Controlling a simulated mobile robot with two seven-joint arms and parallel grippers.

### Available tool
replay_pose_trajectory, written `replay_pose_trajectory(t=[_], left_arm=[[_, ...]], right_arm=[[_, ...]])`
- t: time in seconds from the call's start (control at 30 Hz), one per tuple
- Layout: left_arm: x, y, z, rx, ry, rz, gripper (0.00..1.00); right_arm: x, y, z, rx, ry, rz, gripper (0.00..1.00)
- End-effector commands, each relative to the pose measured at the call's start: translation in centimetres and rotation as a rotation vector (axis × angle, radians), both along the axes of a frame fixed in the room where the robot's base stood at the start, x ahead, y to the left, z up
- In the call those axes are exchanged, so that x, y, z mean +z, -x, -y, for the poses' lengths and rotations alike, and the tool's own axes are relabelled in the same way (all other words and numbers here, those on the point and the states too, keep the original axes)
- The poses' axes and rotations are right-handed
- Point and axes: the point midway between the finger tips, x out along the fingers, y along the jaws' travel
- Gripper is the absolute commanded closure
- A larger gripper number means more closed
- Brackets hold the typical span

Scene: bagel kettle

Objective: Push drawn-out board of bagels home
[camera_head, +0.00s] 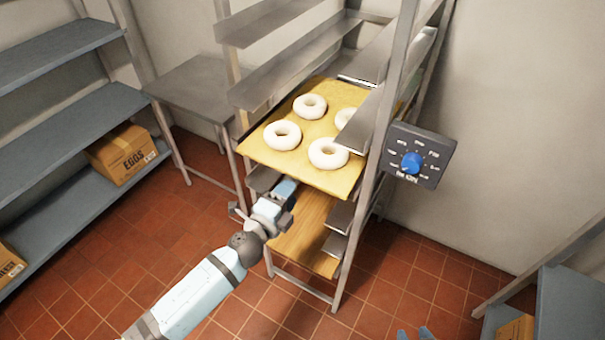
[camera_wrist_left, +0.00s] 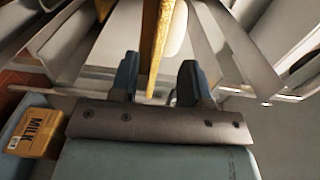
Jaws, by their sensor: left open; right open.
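The drawn-out wooden board (camera_head: 313,130) carries several white ring bagels (camera_head: 328,153) and juts from the front of the metal rack (camera_head: 385,120). My left gripper (camera_head: 284,192) is at the board's front edge, open. In the left wrist view, the board (camera_wrist_left: 160,35) shows edge-on between the two blue fingers of my left gripper (camera_wrist_left: 160,82); I cannot tell whether they touch it. Only the blue fingertips of my right gripper (camera_head: 414,334) show at the bottom of the head view, open and empty, well away from the board.
Another wooden board (camera_head: 303,235) sits lower in the rack. A control box with a blue knob (camera_head: 420,155) is at the rack's right upright. A steel table (camera_head: 195,85) and shelves with an egg carton (camera_head: 123,153) stand at left. Tiled floor is open in front.

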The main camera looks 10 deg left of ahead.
Motion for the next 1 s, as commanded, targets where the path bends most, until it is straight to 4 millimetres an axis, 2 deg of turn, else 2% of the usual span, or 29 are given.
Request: replay_pose_trajectory(t=[0.5, 0.7, 1.0], left_arm=[[0.0, -5.6, 2.1, -0.001, 0.0, 0.001, 0.57], [0.0, -6.6, 2.5, -0.001, 0.0, 0.001, 0.57], [0.0, -6.9, 2.5, -0.001, 0.0, 0.0, 0.57]], right_arm=[[-0.2, 0.0, 0.0, 0.0, -0.002, 0.001, 0.57], [-0.3, 0.0, -0.1, 0.001, -0.002, 0.0, 0.57], [-0.3, 0.0, -0.1, 0.002, -0.003, 0.0, 0.57]])
